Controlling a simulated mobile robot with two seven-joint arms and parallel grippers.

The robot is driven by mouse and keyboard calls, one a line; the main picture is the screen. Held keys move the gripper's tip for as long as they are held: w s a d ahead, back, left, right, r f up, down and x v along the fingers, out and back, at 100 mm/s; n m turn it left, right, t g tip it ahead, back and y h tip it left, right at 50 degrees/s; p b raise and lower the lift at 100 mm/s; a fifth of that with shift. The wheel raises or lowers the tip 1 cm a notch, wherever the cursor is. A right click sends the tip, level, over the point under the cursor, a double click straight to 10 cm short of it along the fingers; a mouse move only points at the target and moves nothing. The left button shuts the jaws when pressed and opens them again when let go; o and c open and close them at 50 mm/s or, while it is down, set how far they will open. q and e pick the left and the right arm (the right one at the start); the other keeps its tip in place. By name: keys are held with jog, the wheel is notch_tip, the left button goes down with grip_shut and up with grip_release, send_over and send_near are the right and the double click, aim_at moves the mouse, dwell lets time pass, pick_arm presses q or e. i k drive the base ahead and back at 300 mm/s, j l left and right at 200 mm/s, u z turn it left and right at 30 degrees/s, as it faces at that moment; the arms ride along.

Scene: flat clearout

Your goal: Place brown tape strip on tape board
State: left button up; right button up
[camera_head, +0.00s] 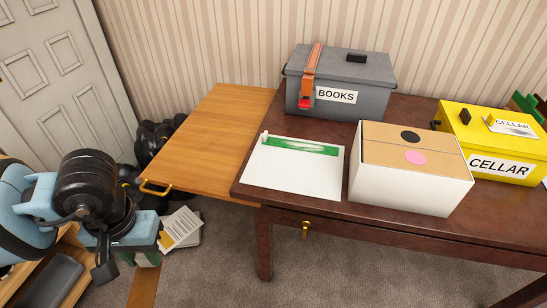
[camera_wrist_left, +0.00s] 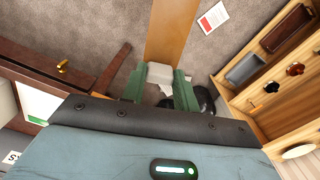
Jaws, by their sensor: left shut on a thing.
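The tape board (camera_head: 285,182) is a white sheet lying on the dark table, with a green strip (camera_head: 305,147) along its far edge. My left gripper (camera_head: 146,256) is low at the left, away from the board, over the floor. In the left wrist view its green fingers (camera_wrist_left: 159,90) are shut on a white tab (camera_wrist_left: 158,73) at the end of the brown tape strip (camera_wrist_left: 172,35). The strip extends away from the fingers and also shows below the gripper in the head view (camera_head: 143,288). My right gripper is not in view.
A white-sided carton (camera_head: 400,190) stands right of the board. A grey BOOKS box (camera_head: 340,80) is behind and a yellow CELLAR box (camera_head: 490,145) is at right. A lighter wooden leaf (camera_head: 205,140) left of the board is clear. An open shelf (camera_wrist_left: 270,65) is near the gripper.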

aim_at(295, 169)
jog(key=i+l, duration=0.3)
jog(key=i, duration=0.15)
jog(key=i+l, duration=0.3)
jog(key=i, duration=0.15)
